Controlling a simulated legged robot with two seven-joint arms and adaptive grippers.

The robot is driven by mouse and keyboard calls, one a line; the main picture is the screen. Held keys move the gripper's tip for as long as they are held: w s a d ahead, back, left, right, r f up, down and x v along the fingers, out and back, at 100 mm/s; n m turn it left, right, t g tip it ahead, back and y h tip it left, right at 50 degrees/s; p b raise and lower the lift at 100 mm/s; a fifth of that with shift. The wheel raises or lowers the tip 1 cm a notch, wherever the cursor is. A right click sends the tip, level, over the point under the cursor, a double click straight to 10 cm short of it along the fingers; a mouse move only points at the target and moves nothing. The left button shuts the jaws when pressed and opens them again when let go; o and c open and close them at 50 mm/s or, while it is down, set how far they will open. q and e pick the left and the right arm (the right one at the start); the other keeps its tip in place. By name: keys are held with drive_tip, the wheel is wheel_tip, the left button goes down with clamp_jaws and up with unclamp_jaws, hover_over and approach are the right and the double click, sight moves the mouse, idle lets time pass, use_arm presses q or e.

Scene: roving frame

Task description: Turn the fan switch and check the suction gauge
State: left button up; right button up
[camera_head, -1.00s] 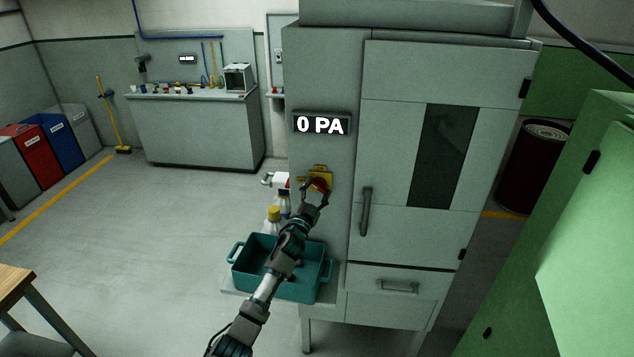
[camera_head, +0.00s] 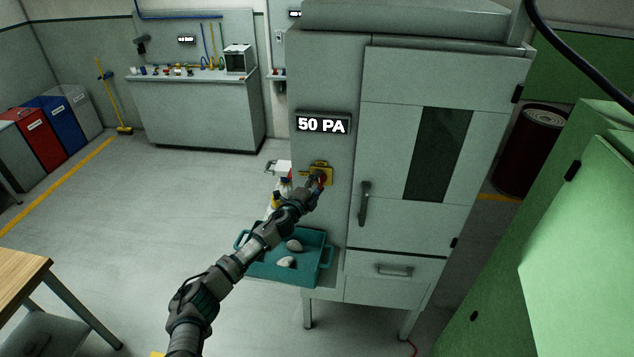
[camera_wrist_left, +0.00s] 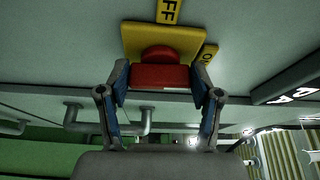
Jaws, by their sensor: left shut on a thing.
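The fan switch is a red knob (camera_wrist_left: 160,72) on a yellow plate (camera_head: 321,172) on the side of the grey cabinet. My left gripper (camera_head: 316,182) is at the knob. In the left wrist view its two fingers (camera_wrist_left: 160,85) are shut on the red knob, one on each side. Yellow tabs on the plate carry the letters "FF" (camera_wrist_left: 168,10) and a partly hidden "O" label (camera_wrist_left: 208,53). The suction gauge (camera_head: 322,124) above the switch reads 50 PA. My right gripper is not in view.
A teal tray (camera_head: 262,274) with pale lumps stands on a ledge below the switch. Spray bottles (camera_head: 278,170) stand behind my arm. A wooden table (camera_head: 20,280) is at the lower left and a green cabinet (camera_head: 580,230) at the right. The floor at left is open.

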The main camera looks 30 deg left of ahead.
use_arm(q)
drive_tip(key=shift+d+f+m+g, duration=0.15)
drive_tip(key=shift+f+m+g, duration=0.2)
drive_tip(key=shift+m, duration=0.15)
drive_tip(key=o, duration=1.1)
drive_tip(key=shift+o, duration=0.2)
drive_tip(key=shift+r, duration=0.1)
drive_tip(key=shift+w, duration=0.1)
drive_tip(key=shift+r, duration=0.1)
drive_tip(key=s+a, duration=0.1)
drive_tip(key=s, duration=1.1)
